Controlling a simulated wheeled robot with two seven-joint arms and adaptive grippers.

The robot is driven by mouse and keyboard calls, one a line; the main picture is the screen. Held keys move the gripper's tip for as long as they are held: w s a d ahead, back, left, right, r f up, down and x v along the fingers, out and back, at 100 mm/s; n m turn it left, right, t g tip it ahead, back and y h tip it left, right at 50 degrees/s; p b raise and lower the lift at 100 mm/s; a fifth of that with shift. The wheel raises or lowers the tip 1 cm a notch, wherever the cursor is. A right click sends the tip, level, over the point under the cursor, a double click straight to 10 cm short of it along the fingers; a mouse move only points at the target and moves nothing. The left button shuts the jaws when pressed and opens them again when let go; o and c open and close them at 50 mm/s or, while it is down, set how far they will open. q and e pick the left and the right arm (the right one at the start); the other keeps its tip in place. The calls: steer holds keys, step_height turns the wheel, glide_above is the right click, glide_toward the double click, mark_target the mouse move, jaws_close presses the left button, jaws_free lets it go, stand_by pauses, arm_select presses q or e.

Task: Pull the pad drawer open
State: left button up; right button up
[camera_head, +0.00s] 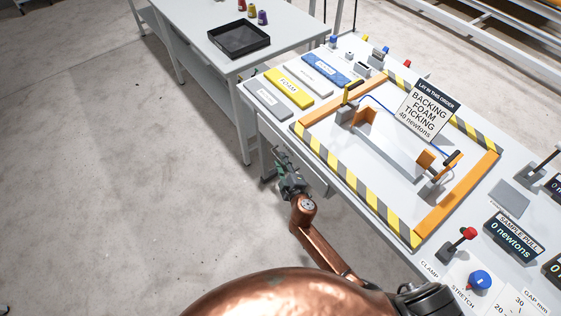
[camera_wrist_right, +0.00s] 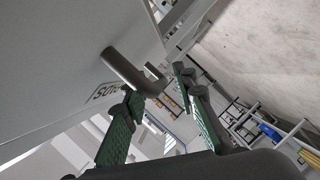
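The pad drawer (camera_head: 264,143) is under the left edge of the gantry table, its front mostly hidden from above. It looks roughly flush with the table edge. In the right wrist view the grey drawer front (camera_wrist_right: 60,60) carries a partly hidden dark-lettered label and a round metal bar handle (camera_wrist_right: 127,70). My right gripper (camera_head: 284,168) is beside the drawer front. In the wrist view its green-padded fingers (camera_wrist_right: 158,92) are apart, with the handle's near end close to the gap. Whether a finger touches the handle, I cannot tell. My left gripper is not in view.
The table top holds a yellow foam slab (camera_head: 289,88), a blue slab (camera_head: 326,68), a striped-edged frame (camera_head: 350,185) and a sign (camera_head: 428,112). A second table (camera_head: 200,25) with a black tray (camera_head: 239,49) stands behind. The floor (camera_head: 120,200) at left is clear.

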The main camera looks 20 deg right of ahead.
steer(key=shift+w+f, duration=0.1)
steer(key=shift+w, duration=0.15)
steer(key=shift+c, duration=0.2)
jaws_close()
stand_by(0.4)
